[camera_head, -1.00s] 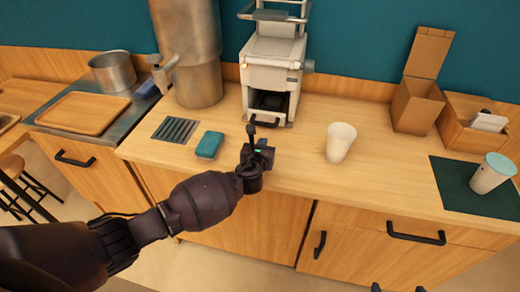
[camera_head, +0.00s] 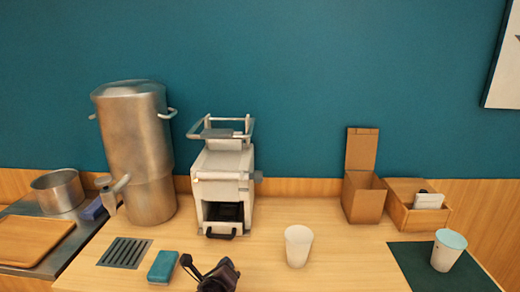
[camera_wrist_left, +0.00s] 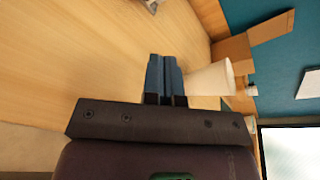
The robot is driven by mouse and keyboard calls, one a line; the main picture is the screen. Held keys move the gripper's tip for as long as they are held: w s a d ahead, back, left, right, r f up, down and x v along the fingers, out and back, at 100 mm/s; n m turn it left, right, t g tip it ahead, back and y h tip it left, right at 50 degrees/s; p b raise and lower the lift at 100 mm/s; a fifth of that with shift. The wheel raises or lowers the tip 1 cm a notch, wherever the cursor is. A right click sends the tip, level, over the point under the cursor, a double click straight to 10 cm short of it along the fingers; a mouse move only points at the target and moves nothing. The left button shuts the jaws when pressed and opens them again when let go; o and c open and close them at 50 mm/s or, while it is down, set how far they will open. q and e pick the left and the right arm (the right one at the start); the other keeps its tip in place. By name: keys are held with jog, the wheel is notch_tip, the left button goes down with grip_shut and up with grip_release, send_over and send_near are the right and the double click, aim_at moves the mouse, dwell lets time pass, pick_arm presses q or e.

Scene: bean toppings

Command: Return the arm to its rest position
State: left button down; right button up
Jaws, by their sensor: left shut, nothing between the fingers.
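My left gripper (camera_head: 210,272) is low in the head view, in front of the white machine and above the counter's near part. Most of its arm is cut off by the bottom edge. In the left wrist view its two fingers (camera_wrist_left: 165,80) are together, with nothing between them. A white cup (camera_head: 298,245) stands upright on the counter to the right of the gripper. In the left wrist view the cup (camera_wrist_left: 208,80) shows just beside and beyond the fingers; whether they touch cannot be told there, but the head view shows them apart. My right gripper is not in view.
A blue sponge (camera_head: 162,267) lies left of the gripper. The white machine (camera_head: 223,185) and a metal urn (camera_head: 135,150) stand behind. An open cardboard box (camera_head: 363,197), a wooden box (camera_head: 418,216) and a second cup (camera_head: 447,250) on a dark mat (camera_head: 412,268) are at right.

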pick_arm(q)
jog(key=s+a+f+n+g, duration=0.1)
jog(key=s+a+f+n, duration=0.2)
jog(key=s+a+n, duration=0.3)
jog(key=s+a+f+n+g+y, duration=0.1)
jog(key=s+a+f+n, duration=0.2)
jog(key=s+n, duration=0.9)
jog(key=s+a+f+n+g+y, duration=0.1)
jog(key=s+a+f+n, duration=0.3)
jog(key=s+a+n, duration=0.4)
jog(key=s+n, duration=0.2)
jog(key=s, duration=0.3)
jog(key=shift+a, duration=0.4)
jog(key=shift+f, duration=0.1)
